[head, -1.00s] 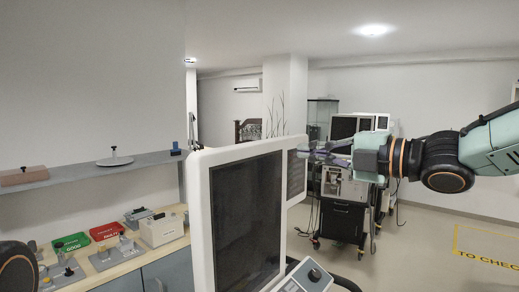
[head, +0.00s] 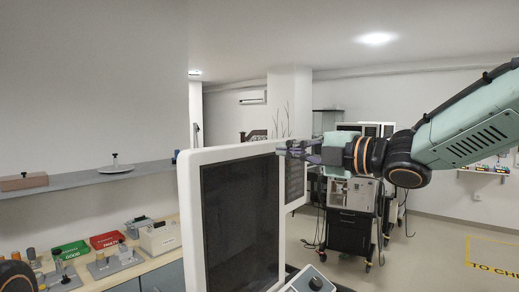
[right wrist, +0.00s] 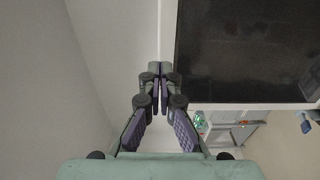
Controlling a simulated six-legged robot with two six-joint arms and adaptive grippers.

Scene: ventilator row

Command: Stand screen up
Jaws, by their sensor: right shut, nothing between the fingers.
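The screen (head: 239,215) is a dark panel in a white frame with a narrow side panel on its right. It stands close in front of me in the head view and looks nearly upright. My right gripper (head: 282,148) is at the screen's upper right corner, its fingers shut and empty. In the right wrist view the screen (right wrist: 245,50) fills the upper right, and the shut fingertips (right wrist: 160,70) lie over its white frame edge. I cannot tell whether they touch it. Of my left arm only a dark round part shows at the lower left; its gripper is out of view.
A bench with a green tray (head: 70,250), a red tray (head: 106,240) and a pale box (head: 160,236) is at the left, under a grey shelf (head: 90,177). Other ventilator carts (head: 350,215) stand behind. Open floor lies to the right.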

